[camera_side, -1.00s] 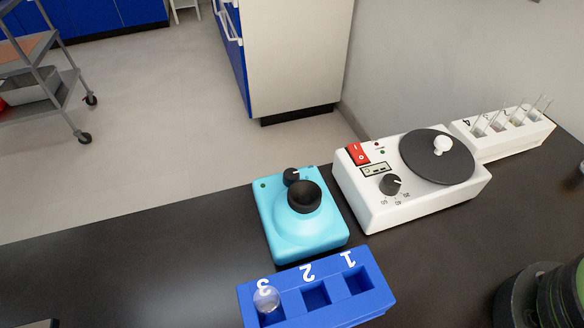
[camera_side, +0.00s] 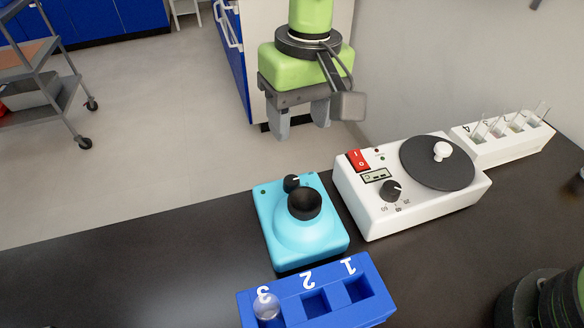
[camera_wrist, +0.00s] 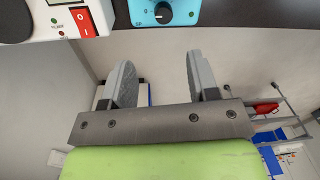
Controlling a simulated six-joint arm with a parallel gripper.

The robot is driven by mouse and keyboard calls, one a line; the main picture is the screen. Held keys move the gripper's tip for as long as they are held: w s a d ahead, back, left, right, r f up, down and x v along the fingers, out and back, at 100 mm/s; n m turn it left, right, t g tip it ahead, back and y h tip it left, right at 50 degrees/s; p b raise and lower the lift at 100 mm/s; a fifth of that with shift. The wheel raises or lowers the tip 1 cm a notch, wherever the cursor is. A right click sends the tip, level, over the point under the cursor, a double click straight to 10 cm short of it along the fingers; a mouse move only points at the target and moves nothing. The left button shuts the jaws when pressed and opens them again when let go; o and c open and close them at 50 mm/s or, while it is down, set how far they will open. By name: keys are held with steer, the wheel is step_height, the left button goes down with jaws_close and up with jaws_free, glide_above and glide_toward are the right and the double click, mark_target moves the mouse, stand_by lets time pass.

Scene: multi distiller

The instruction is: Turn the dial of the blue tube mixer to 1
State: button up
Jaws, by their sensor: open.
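The blue tube mixer (camera_side: 283,243) stands on the dark bench, with a black cup (camera_side: 304,203) on top. Its small black dial (camera_side: 291,183) sits at the back edge, near some small markings. The dial also shows in the wrist view (camera_wrist: 163,13), with a white pointer line; the mixer body (camera_wrist: 187,12) is cut off by the top edge there. My gripper (camera_side: 302,125) is open and empty, in the air above and behind the mixer. Both fingers show apart in the wrist view (camera_wrist: 158,75), below the dial in the picture and not touching it.
A white centrifuge (camera_side: 440,207) with a black lid and its own dial stands right of the mixer. A white tube rack (camera_side: 500,147) stands at the back right. The bench left is clear.

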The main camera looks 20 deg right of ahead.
mark_target(292, 180)
steer(key=shift+s+a+f, duration=0.1)
steer(key=shift+a+f, duration=0.1)
steer(key=shift+f, duration=0.3)
steer(key=shift+a+f, duration=0.2)
steer(key=shift+f, duration=0.25)
steer(key=f, duration=0.9)
steer(key=shift+a+f, duration=0.2)
steer(key=c, duration=0.9)
